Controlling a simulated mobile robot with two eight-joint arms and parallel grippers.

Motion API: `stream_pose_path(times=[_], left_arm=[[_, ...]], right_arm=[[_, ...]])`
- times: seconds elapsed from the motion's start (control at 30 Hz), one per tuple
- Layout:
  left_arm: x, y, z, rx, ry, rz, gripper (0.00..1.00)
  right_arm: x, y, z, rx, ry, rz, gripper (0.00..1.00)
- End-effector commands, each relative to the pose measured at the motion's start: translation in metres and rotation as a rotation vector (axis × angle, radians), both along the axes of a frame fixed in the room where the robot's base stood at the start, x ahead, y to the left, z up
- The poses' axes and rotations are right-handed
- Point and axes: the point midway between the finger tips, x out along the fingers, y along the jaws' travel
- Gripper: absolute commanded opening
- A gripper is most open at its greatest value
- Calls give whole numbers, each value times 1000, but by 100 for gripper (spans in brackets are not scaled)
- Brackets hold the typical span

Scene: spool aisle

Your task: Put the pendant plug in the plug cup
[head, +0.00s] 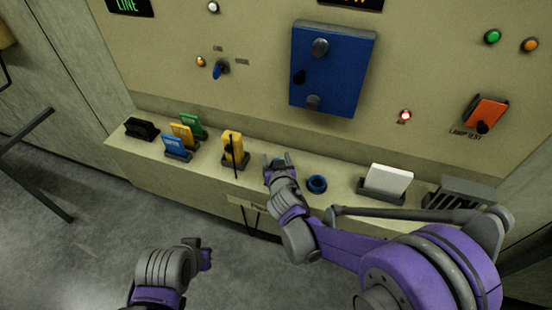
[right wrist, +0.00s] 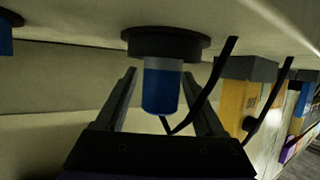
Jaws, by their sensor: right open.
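A blue plug-like cylinder with a pale band, which I take for the pendant plug, shows in the right wrist view (right wrist: 162,88). It meets a round black base (right wrist: 165,43) on the ledge. My right gripper (head: 275,160) is open, with its fingers on either side of the cylinder in the wrist view (right wrist: 162,95). Contact cannot be told. In the head view, the gripper hides the cylinder.
A yellow block (head: 233,147) with a black strip stands left of the right gripper. A black cord (right wrist: 212,85) curves beside the cylinder. Coloured cards (head: 178,145) fill the ledge's left; a white block (head: 388,181) and grey rack (head: 460,195) stand right. The wall panel rises behind.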

Motion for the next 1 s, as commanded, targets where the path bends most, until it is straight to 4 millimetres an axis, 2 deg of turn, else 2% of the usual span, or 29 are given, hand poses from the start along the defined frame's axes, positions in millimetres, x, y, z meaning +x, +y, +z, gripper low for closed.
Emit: stream_pose_path(times=[0.13, 0.23, 0.5, 0.7, 1.0], left_arm=[[2, 0, 5, 0, -3, 0, 0], [1, 0, 4, 0, -2, 0, 0], [3, 0, 7, 0, -5, 0, 0], [5, 0, 12, 0, -9, 0, 0], [5, 0, 14, 0, -10, 0, 0]], right_arm=[[0, 0, 6, 0, -1, 0, 70], [-12, -1, 9, 0, 0, 1, 70], [-63, -8, 30, 1, -1, 2, 70], [-94, -12, 44, 0, -1, 2, 70], [-110, -15, 49, 0, 0, 0, 70]])
